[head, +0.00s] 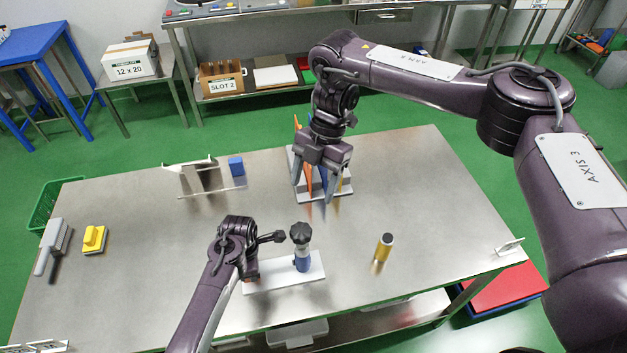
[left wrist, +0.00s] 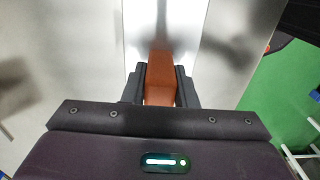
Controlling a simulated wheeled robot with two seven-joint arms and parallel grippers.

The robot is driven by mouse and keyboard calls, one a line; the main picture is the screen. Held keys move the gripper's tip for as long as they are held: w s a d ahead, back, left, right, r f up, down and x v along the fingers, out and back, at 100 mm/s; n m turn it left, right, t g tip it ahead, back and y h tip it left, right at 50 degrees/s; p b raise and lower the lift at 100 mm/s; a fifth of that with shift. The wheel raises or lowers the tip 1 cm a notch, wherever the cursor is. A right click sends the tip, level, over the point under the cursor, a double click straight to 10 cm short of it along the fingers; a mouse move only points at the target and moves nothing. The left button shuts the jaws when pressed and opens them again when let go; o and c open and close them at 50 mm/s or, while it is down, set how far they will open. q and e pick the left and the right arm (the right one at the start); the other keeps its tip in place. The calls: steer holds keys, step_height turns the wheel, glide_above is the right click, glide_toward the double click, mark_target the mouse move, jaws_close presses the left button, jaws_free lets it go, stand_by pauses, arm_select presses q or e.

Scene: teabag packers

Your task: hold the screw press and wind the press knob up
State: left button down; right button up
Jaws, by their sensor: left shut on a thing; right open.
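The screw press stands near the front middle of the steel table, with a white base (head: 284,276), a blue and silver post (head: 302,260) and a black lobed press knob (head: 300,233) on top. My left gripper (head: 251,272) is at the left end of the base. In the left wrist view its fingers are shut on a brown block (left wrist: 160,82) at the white base (left wrist: 140,25). My right gripper (head: 320,188) points down behind the press, apart from the knob. It is open, over a white stand (head: 344,188) with orange and blue pieces, which its fingers partly hide.
A yellow cylinder with a dark top (head: 384,246) stands right of the press. A white-and-steel rack (head: 196,179) and a blue block (head: 236,166) are at the back left. A yellow block (head: 93,238) and a brush (head: 56,240) lie far left. The table's right side is mostly clear.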

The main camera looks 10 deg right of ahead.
arm_select(q)
steer(key=c, duration=1.1)
jaws_free()
